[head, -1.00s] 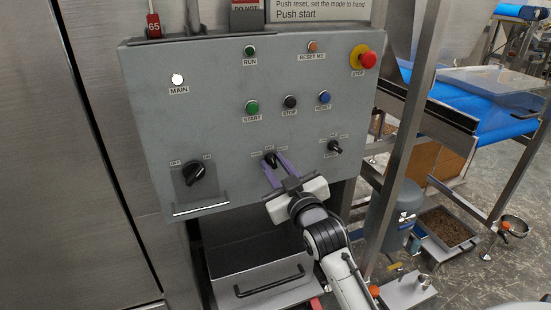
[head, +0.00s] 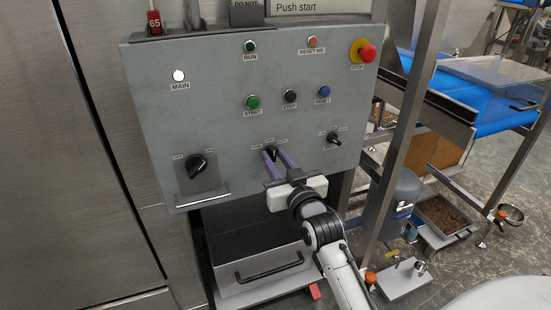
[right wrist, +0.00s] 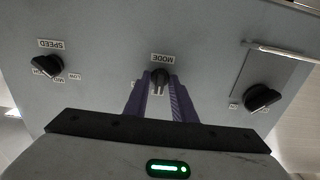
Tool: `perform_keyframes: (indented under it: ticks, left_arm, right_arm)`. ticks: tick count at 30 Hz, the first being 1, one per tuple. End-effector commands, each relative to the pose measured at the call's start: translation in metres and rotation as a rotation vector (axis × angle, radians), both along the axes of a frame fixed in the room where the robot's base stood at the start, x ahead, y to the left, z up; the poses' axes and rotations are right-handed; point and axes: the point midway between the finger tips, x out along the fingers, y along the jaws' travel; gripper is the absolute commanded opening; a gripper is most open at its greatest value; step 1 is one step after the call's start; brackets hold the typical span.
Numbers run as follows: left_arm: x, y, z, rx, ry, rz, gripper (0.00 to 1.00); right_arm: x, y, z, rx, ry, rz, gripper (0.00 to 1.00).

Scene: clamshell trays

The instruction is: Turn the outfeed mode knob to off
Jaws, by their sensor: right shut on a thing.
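The mode knob (head: 272,151) is a small black knob low in the middle of the grey control panel (head: 225,125). In the right wrist view the knob (right wrist: 160,76) sits beside an upside-down MODE label. My right gripper (head: 277,157) has its purple fingers on either side of the knob and is shut on it. The fingers (right wrist: 160,92) also show around the knob in the right wrist view. The small position labels around the knob are partly covered or too small to read, so its exact setting is unclear. My left gripper is not in view.
A speed knob (head: 334,139) is to the right, and a large black rotary switch (head: 196,168) with a metal handle bar is at lower left. Push buttons and a red stop button (head: 367,54) are above. A metal post (head: 405,125) stands right of the panel.

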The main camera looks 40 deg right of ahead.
Motion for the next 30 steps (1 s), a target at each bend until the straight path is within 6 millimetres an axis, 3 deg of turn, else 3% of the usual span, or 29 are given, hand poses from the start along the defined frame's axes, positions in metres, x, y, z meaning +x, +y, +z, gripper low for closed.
perform_keyframes:
  ticks: [2,3,14,30]
  left_arm:
    - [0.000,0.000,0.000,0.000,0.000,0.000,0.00]
    - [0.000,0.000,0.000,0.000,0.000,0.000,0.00]
    - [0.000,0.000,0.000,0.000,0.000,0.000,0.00]
    - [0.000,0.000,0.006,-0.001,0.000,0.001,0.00]
  right_arm:
    - [0.000,0.000,0.000,0.000,0.000,0.000,0.01]
    - [0.000,0.000,0.000,-0.001,0.000,0.000,0.30]
    - [0.000,0.000,0.005,-0.001,-0.001,0.000,0.30]
    - [0.000,0.000,0.093,-0.002,-0.003,0.000,0.30]
